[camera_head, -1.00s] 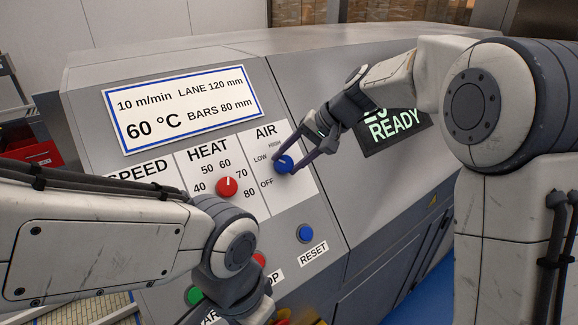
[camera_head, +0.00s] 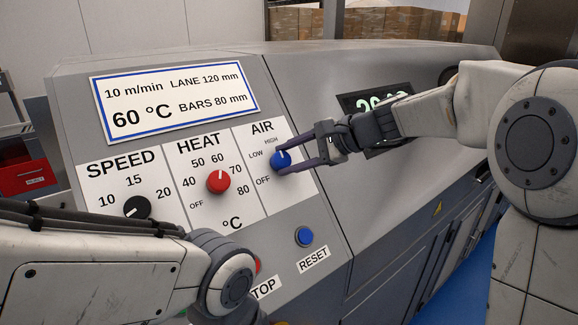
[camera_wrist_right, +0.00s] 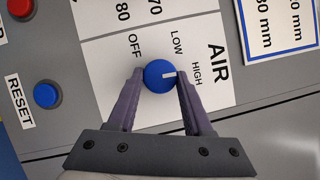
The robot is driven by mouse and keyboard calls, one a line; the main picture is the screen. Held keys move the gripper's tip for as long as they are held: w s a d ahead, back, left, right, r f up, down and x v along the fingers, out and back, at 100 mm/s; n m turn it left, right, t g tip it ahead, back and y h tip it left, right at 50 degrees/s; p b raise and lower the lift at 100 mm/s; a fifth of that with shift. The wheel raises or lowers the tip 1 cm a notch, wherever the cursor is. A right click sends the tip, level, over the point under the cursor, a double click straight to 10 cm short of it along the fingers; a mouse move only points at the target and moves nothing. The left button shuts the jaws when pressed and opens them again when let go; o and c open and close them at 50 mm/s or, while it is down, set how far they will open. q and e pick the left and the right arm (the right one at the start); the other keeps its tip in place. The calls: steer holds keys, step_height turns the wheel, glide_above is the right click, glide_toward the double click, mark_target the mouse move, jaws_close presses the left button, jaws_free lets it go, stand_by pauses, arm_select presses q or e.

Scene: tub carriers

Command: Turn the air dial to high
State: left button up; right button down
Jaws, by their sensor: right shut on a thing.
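The blue air dial (camera_head: 280,160) sits on the white AIR label plate (camera_head: 302,184) of the sloped panel, with OFF, LOW and HIGH around it. My right gripper (camera_head: 279,158) has its two fingers on either side of the dial, shut on it. In the right wrist view, the dial (camera_wrist_right: 158,76) is between the fingertips of the same gripper (camera_wrist_right: 159,78). Its white mark points toward the word HIGH there. My left arm crosses the lower left of the head view; its gripper is not in view.
A red HEAT dial (camera_head: 218,181) and a black SPEED dial (camera_head: 137,207) are left of the air dial. A blue RESET button (camera_head: 304,236) is below it. A settings sign (camera_head: 175,100) is above, and a dark display (camera_head: 375,104) is partly hidden behind my right arm.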

steer(key=shift+m+t+b, duration=0.3)
steer(key=shift+m+b, duration=0.1)
steer(key=shift+m, duration=0.3)
steer(key=shift+c, duration=1.5)
jaws_free()
steer(key=b+v, duration=0.2)
steer(key=v, duration=0.8)
steer(key=shift+d, duration=0.3)
steer(key=shift+s+a, duration=0.1)
steer(key=shift+s, duration=0.1)
